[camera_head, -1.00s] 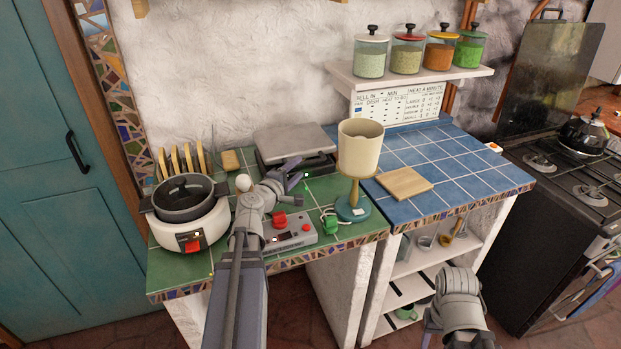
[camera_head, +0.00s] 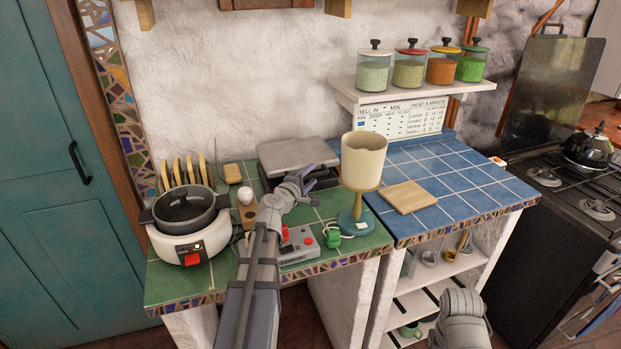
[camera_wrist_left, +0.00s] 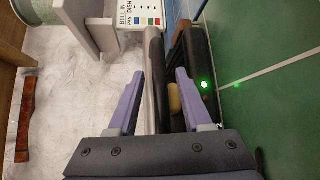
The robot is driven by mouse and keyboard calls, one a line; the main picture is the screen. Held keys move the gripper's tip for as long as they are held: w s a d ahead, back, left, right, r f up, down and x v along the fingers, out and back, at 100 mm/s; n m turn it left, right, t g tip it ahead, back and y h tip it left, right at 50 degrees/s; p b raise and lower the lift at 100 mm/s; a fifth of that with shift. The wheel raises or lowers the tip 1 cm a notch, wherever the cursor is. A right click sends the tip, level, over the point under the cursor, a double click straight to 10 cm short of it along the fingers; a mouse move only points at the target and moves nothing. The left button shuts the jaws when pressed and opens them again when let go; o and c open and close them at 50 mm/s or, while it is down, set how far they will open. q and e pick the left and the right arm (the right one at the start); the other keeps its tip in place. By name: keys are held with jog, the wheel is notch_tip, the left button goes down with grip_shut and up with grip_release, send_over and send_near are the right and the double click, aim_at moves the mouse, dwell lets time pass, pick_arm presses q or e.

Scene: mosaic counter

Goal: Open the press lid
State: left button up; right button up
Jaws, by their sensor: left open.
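The press (camera_head: 298,154) stands at the back of the green-tiled counter, with a flat grey lid over a dark body. The lid lies about level. My left gripper (camera_head: 304,184) is at the press's front edge, open. In the left wrist view, the left gripper's purple fingers (camera_wrist_left: 159,98) stand apart on either side of the lid's pale edge (camera_wrist_left: 155,70). The dark body with a lit green lamp (camera_wrist_left: 204,84) is beside it, across a narrow gap. I cannot tell whether a finger touches the lid. My right gripper is outside the picture; only its arm shows.
A white cooker with a dark pot (camera_head: 186,210) is at left. A grey box with red buttons (camera_head: 299,246) is in front. A cream cup on a stand (camera_head: 362,160) is close on the right. A wooden board (camera_head: 408,197) lies on blue tiles, mostly clear.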

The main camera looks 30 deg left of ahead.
pick_arm(q)
jog(key=shift+c, duration=0.2)
grip_shut()
dwell(1.3)
